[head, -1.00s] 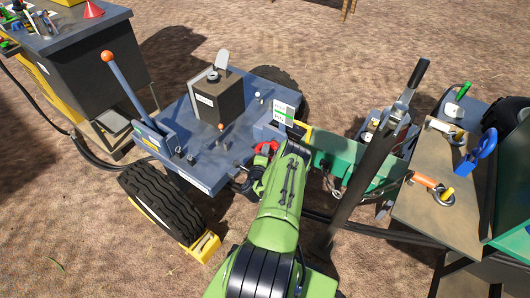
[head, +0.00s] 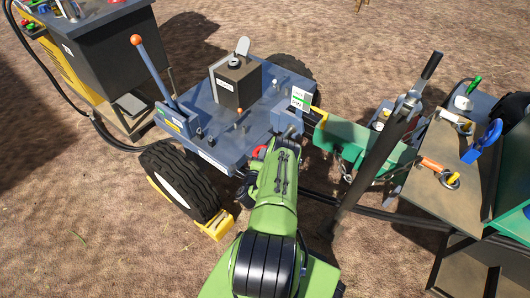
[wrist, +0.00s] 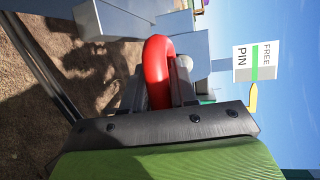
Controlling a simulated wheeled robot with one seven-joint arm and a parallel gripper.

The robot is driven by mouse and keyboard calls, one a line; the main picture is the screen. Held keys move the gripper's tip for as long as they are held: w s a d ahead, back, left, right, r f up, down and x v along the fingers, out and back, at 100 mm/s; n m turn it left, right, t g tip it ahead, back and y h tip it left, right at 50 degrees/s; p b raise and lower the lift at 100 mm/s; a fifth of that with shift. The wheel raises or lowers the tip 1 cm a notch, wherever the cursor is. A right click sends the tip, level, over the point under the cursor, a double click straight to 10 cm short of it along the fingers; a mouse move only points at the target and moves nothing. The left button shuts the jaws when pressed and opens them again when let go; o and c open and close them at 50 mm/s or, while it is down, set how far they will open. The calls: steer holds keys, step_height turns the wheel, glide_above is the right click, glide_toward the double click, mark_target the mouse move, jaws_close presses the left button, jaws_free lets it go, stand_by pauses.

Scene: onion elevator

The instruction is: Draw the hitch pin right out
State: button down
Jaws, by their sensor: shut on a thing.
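The hitch pin shows by its red ring handle (wrist: 157,72), which stands between the fingers of my gripper (wrist: 158,88) in the wrist view. My gripper is shut on this handle. In the head view only a small red part (head: 259,152) shows past my green wrist, by the front edge of the blue-grey trailer deck (head: 205,125). The pin's shank is hidden, so I cannot tell how much of it sits in the hitch. A sign reading "FREE PIN" with a green band (wrist: 254,62) is at the right in the wrist view; it also shows in the head view (head: 300,98).
A green drawbar (head: 350,137) with chain runs right of my wrist. A dark upright post (head: 375,160) with a lever stands close by on the right. A wheel with yellow chock (head: 216,226) is at left. A workbench (head: 450,175) stands right. Bare ground lies in front.

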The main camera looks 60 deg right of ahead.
steer(key=shift+a+f, duration=0.15)
steer(key=shift+a, duration=0.05)
steer(key=shift+w, duration=0.1)
steer(key=c, duration=1)
jaws_free()
